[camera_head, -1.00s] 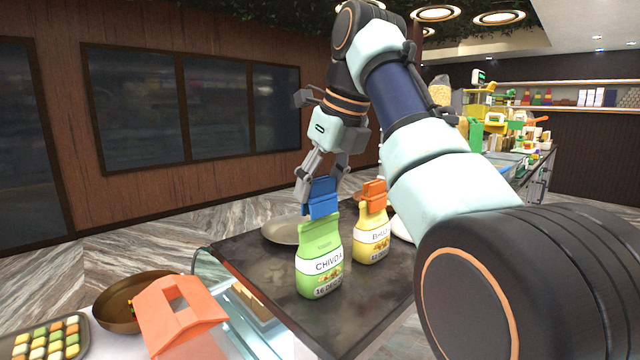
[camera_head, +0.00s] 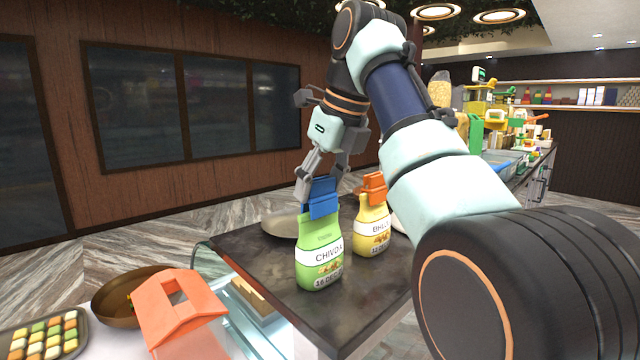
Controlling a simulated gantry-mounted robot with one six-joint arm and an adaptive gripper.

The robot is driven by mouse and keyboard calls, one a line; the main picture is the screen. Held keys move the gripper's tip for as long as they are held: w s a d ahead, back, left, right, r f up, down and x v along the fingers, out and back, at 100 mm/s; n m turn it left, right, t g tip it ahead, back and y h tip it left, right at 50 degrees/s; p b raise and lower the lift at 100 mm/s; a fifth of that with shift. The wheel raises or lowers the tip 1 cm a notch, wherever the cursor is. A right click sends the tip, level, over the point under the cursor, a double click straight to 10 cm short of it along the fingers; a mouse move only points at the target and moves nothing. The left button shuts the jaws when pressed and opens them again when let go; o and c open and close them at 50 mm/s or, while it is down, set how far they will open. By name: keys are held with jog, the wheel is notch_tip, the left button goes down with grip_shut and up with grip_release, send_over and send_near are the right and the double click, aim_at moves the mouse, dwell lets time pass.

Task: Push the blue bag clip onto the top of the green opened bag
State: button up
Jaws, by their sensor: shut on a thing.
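The green bag (camera_head: 318,255), labelled CHIVDA, stands upright on the dark counter. The blue bag clip (camera_head: 321,198) is at the top of the green bag, its lower edge meeting or overlapping the bag's narrow neck. How far the bag's top reaches into the clip is hidden. My gripper (camera_head: 317,187) comes down from above and is shut on the blue clip, one finger at its left side and the other behind its right side.
A yellow bag (camera_head: 371,228) with an orange clip (camera_head: 374,187) stands just right of the green bag. A metal pan (camera_head: 279,226) lies behind left. An orange house-shaped piece (camera_head: 180,312), a brown bowl (camera_head: 115,308) and a sweets tray (camera_head: 80,347) are at front left. The counter front is clear.

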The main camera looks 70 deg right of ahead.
jog(key=shift+f, duration=0.2)
jog(key=shift+f+b, duration=0.5)
jog(key=shift+b, duration=0.1)
jog(key=o, duration=1.2)
notch_tip(320, 180, up, 7)
jog(key=p, duration=0.7)
jog(key=shift+r, duration=0.1)
